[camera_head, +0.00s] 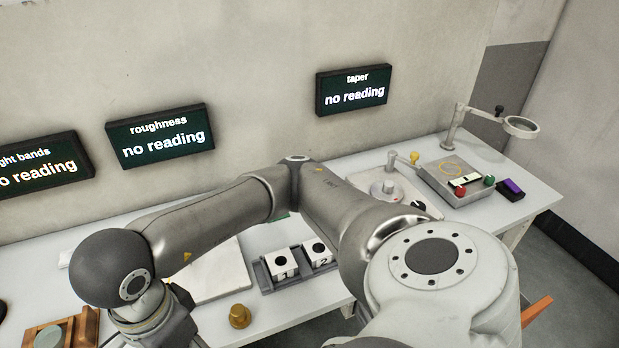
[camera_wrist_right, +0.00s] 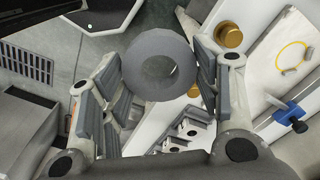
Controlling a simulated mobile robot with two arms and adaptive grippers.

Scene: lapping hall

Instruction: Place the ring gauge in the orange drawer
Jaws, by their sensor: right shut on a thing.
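The ring gauge (camera_wrist_right: 155,42) is a thick grey ring with a round hole. In the right wrist view it sits between the two fingers of my right gripper (camera_wrist_right: 158,62), which is shut on it at its outer sides. In the head view my right arm reaches across to the left, with its wrist at the lower left; the fingertips and ring are not visible there. An orange panel (camera_head: 537,311), perhaps part of the orange drawer, shows below the table's right front, partly hidden by my arm. My left gripper is not in view.
The white table (camera_head: 290,315) carries a brass knob-like piece (camera_head: 239,317), a grey holder with blocks 1 (camera_head: 283,266) and 2 (camera_head: 319,253), and a wooden tray (camera_head: 87,328). An instrument (camera_head: 455,182), a purple-topped box (camera_head: 511,189) and a magnifier (camera_head: 521,126) stand at the right.

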